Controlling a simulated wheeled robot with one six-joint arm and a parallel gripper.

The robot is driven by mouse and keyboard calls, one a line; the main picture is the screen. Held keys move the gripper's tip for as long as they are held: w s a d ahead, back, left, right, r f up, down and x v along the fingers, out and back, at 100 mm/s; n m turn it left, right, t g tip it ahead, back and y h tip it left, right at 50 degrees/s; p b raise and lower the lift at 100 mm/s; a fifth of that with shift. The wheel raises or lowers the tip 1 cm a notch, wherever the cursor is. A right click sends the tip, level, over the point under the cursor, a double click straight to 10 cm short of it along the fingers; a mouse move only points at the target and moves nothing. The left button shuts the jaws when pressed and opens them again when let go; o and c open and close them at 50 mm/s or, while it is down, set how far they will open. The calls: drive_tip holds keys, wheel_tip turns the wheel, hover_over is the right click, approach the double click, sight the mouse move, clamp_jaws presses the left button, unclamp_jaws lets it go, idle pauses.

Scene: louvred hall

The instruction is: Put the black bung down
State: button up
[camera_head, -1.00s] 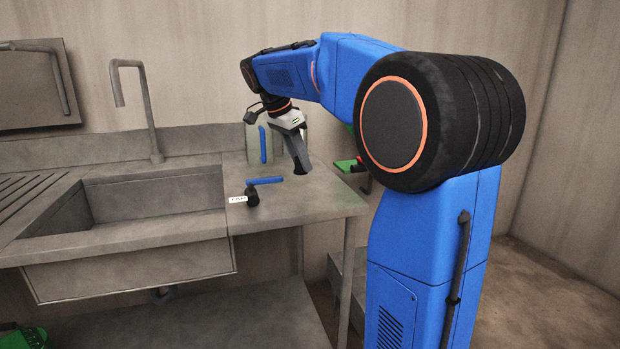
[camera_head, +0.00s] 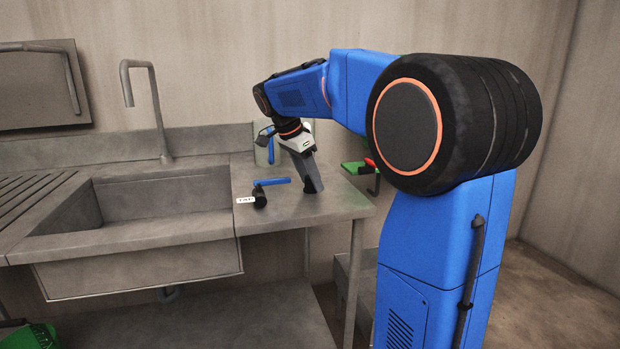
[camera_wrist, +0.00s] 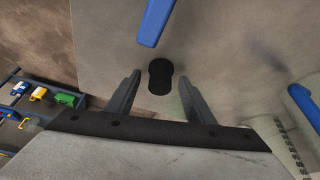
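The black bung (camera_wrist: 160,77) is a short dark cylinder. It shows in the wrist view between and just beyond my fingertips, and appears to stand on the grey counter (camera_wrist: 225,30). My gripper (camera_head: 314,190) points down low over the right part of the counter. In the wrist view its two fingers (camera_wrist: 160,76) are spread, with a gap on each side of the bung, so it is open.
A tap piece (camera_head: 260,198) with a white tag and a blue handle (camera_head: 271,181) lies left of my gripper. A sink (camera_head: 160,195) is further left. A green item (camera_head: 356,168) is beyond the counter's right edge.

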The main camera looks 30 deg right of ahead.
drive_tip(key=shift+r, duration=0.1)
drive_tip(key=v, duration=1.2)
drive_tip(key=s+a+f+n+t+y, duration=0.1)
drive_tip(key=s+a+f+n, duration=0.2)
drive_tip(key=s+f+n, duration=0.3)
drive_tip(key=s+a+f+n+t+y, duration=0.2)
drive_tip(key=s+a+f+n, duration=0.2)
drive_tip(key=s+f, duration=0.8)
drive_tip(key=s+a+f+n+t+y, duration=0.1)
drive_tip(key=s+a+f+n, duration=0.3)
drive_tip(key=s+f+n, duration=0.4)
drive_tip(key=s+f, duration=0.1)
drive_tip(key=s, duration=0.3)
drive_tip(key=shift+f+t+y, duration=0.2)
drive_tip(key=shift+t+y, duration=0.1)
drive_tip(key=shift+t, duration=0.1)
drive_tip(key=shift+s, duration=0.1)
